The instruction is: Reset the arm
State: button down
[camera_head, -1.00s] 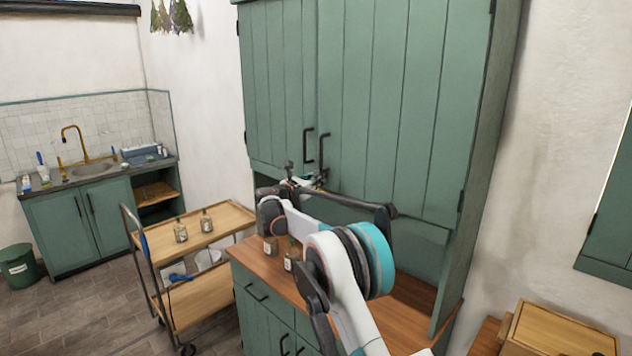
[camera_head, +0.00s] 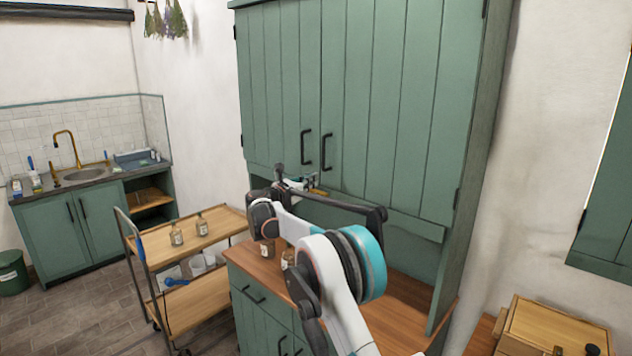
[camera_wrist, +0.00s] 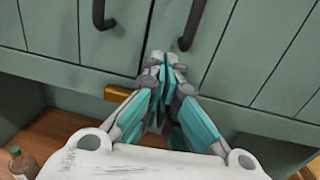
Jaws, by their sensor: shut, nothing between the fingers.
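My gripper (camera_wrist: 164,75) is shut and empty in the wrist view, its teal and grey fingers together. It is in front of the lower edge of the green upper cabinet doors (camera_head: 380,90), below the two black handles (camera_head: 327,151). In the head view the arm reaches out over the wooden counter (camera_head: 420,300). The gripper's fingers are small there and partly hidden by my own arm links. Both cabinet doors look closed.
Brown bottles (camera_head: 267,250) stand on the counter below the arm, and one shows in the wrist view (camera_wrist: 22,165). A wooden trolley (camera_head: 165,255) with two bottles stands left. A wooden box (camera_head: 555,325) is at lower right.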

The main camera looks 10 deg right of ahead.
jog(key=w+a+v, duration=0.1)
jog(key=v, duration=0.7)
jog(key=s+d+f+m+g+y+b, duration=0.1)
jog(key=s+d+m+y+b, duration=0.2)
jog(key=s, duration=0.7)
jog(key=s+d+m+g+y+b, duration=0.2)
jog(key=s+d+m, duration=0.35)
jog(key=s, duration=0.35)
jog(key=s+d+f+m+g+y+b, duration=0.1)
jog(key=s+d+m+y+b, duration=0.25)
jog(key=s, duration=0.65)
jog(key=s+a+f+m+y+b, duration=0.1)
jog(key=s+f+m, duration=0.3)
jog(key=s, duration=0.6)
jog(key=s+a+f+m+y+b, duration=0.2)
jog(key=s+f+m, duration=0.3)
jog(key=s+f, duration=0.4)
jog(key=s+a+f+m+y+b, duration=0.1)
jog(key=s+f+m, duration=0.4)
jog(key=s, duration=0.7)
jog(key=shift+a+f+g+y+b, duration=0.3)
jog(key=shift+f+y+b, duration=0.35)
jog(key=shift+b, duration=0.5)
jog(key=shift+f, duration=0.1)
